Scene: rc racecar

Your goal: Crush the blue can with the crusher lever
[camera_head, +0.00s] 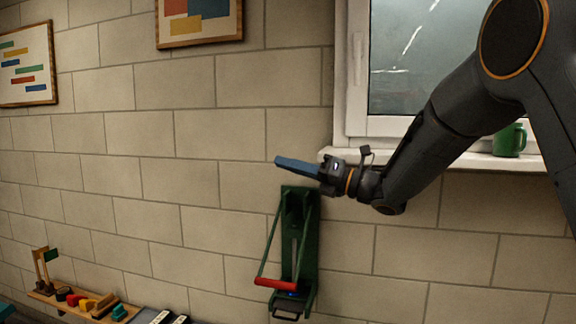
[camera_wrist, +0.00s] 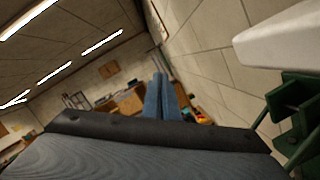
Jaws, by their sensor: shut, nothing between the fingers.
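The green can crusher (camera_head: 307,250) is mounted on the block wall below the window. Its lever hangs low, with the red handle (camera_head: 275,284) near the crusher's bottom end. A small patch of blue (camera_head: 290,294) shows just below the handle; I cannot tell whether it is the blue can or what shape it has. My gripper (camera_head: 281,162) is shut and empty, just above the crusher's top and apart from the handle. In the wrist view its blue fingers (camera_wrist: 162,97) are together, and part of the green crusher (camera_wrist: 292,100) shows at the right edge.
The window sill (camera_head: 480,160) juts out right of my gripper and holds a green mug (camera_head: 509,140). A wooden tray (camera_head: 85,308) with several coloured pieces lies at the lower left. Framed pictures hang higher on the wall. The wall left of the crusher is clear.

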